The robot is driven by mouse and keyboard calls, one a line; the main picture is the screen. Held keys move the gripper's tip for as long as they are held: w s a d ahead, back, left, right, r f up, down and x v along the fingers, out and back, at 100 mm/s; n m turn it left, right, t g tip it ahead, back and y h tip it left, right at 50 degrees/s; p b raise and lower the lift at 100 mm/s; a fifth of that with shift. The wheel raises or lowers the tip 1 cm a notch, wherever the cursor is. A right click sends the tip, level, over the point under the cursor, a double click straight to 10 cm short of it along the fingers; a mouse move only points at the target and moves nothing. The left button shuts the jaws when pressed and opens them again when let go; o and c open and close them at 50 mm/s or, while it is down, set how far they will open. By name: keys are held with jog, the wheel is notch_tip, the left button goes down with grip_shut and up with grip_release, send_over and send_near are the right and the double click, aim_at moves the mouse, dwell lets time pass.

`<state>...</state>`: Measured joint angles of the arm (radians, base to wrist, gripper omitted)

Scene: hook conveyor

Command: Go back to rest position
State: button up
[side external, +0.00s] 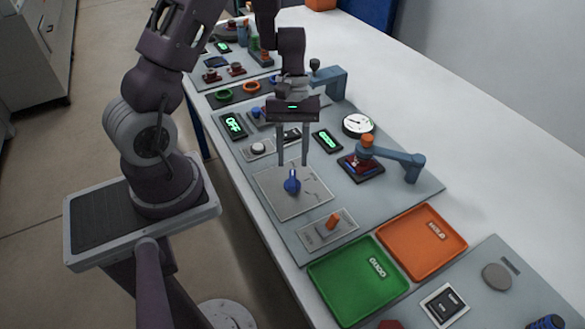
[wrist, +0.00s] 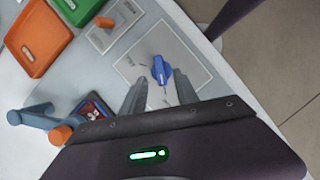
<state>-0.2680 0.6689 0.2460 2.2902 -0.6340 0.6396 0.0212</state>
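My gripper (side external: 293,160) hangs over the grey panel, fingers pointing down and apart, with nothing between them. In the wrist view, my gripper (wrist: 155,85) shows its two fingers spread. A blue rotary knob (side external: 292,182) on a light square plate (side external: 316,200) is just below the fingertips in the side view. The blue knob (wrist: 160,69) also shows between and beyond the fingertips in the wrist view. From these frames I cannot tell for sure whether a fingertip touches it.
An orange lever (side external: 333,221) on a small plate is in front. Green (side external: 350,304) and orange (side external: 447,260) trays lie to the right. A blue-grey arm fixture (side external: 405,162) and a round dial (side external: 358,124) stand behind. The white tabletop (side external: 490,190) at the back is clear.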

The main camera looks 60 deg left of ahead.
jog(key=s+d+r+m+t+y, duration=0.1)
jog(key=d+r+m+t, duration=0.3)
jog(key=r, duration=1.1)
jog(key=s+d+r+m+t+y, duration=0.2)
jog(key=s+d+r+m+t, duration=0.1)
jog(key=s+r+m, duration=0.5)
jog(key=s+r, duration=0.1)
jog(key=s, duration=0.2)
jog(key=shift+d+t+y, duration=0.35)
jog(key=shift+t+y, duration=0.05)
jog(key=shift+o, duration=0.2)
jog(key=shift+r, duration=0.1)
